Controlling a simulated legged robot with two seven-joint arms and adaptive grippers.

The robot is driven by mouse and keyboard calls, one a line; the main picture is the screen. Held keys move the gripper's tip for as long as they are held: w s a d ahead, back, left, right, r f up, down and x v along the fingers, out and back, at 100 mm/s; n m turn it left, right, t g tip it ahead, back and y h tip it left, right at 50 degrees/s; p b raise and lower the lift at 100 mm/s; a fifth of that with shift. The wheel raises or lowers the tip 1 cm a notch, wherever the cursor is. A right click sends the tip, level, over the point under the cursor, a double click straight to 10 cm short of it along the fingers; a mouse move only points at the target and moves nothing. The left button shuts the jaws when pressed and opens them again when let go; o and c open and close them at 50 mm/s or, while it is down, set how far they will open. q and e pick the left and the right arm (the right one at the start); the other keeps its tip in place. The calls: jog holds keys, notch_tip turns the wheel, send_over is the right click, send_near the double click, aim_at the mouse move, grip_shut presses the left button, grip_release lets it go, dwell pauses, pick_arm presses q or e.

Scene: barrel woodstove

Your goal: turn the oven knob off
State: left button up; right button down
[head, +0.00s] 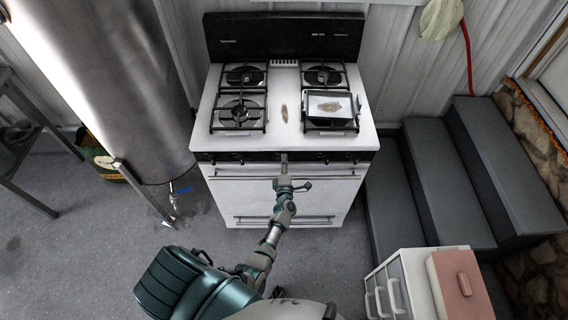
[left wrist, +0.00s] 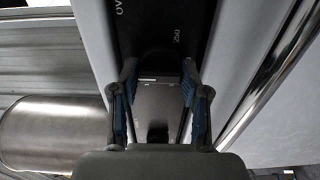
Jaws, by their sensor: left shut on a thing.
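The white stove (head: 205,112) stands ahead in the head view, with a black control strip (head: 335,156) along its front edge. My left gripper (head: 284,160) reaches the middle of that strip and hides what is there. In the left wrist view, the left gripper's blue-padded fingers (left wrist: 158,82) are shut on the dark oven knob (left wrist: 158,62), one finger on each side. The lettering "OV" and "250" shows on the black panel (left wrist: 168,22) beside the knob. The knob's pointer mark is too dark to read. My right gripper is in neither view.
A glass-topped pan (head: 318,107) sits on the front right burner. The oven door handle (head: 325,177) runs just below the strip. A large metal barrel (head: 110,80) stands left. Grey steps (head: 430,185) and a white drawer unit (head: 395,285) are at the right.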

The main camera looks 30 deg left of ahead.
pick_arm(q)
jog(key=o, duration=1)
jog(key=shift+d+f, duration=0.25)
jog(key=shift+f, duration=0.05)
jog(key=shift+o, duration=0.7)
jog(key=shift+w+r, duration=0.1)
jog(key=v, duration=1.2)
